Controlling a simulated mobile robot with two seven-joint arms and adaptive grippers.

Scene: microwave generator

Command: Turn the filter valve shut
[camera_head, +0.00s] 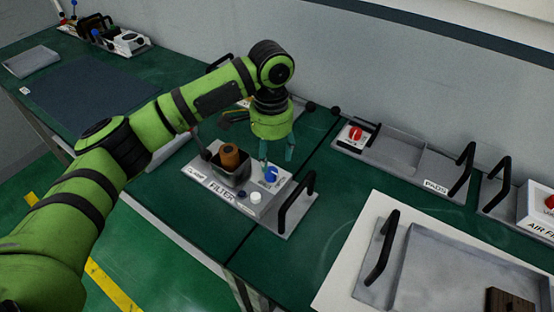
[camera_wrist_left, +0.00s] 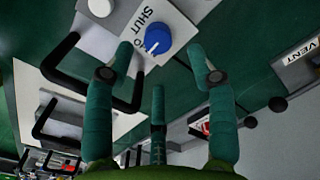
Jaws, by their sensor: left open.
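The filter valve is a blue knob (camera_head: 271,174) on the right part of the grey FILTER unit (camera_head: 222,189) on the green bench. In the left wrist view the blue knob (camera_wrist_left: 158,38) sits on a white plate beside the word SHUT; a second word is mostly hidden by a finger. A short white mark shows on the knob, but its exact setting is hard to tell. My left gripper (camera_head: 277,157) is open and empty, pointing down just above the knob. In its wrist view the knob lies between two spread fingertips, with no clear contact. My right gripper is out of view.
A brown cylinder (camera_head: 230,156) in a dark holder and a white knob (camera_head: 256,197) stand close to the valve. A black handle (camera_head: 297,202) rises at the unit's right end. A PADS tray (camera_head: 395,160) with a red knob stands behind right.

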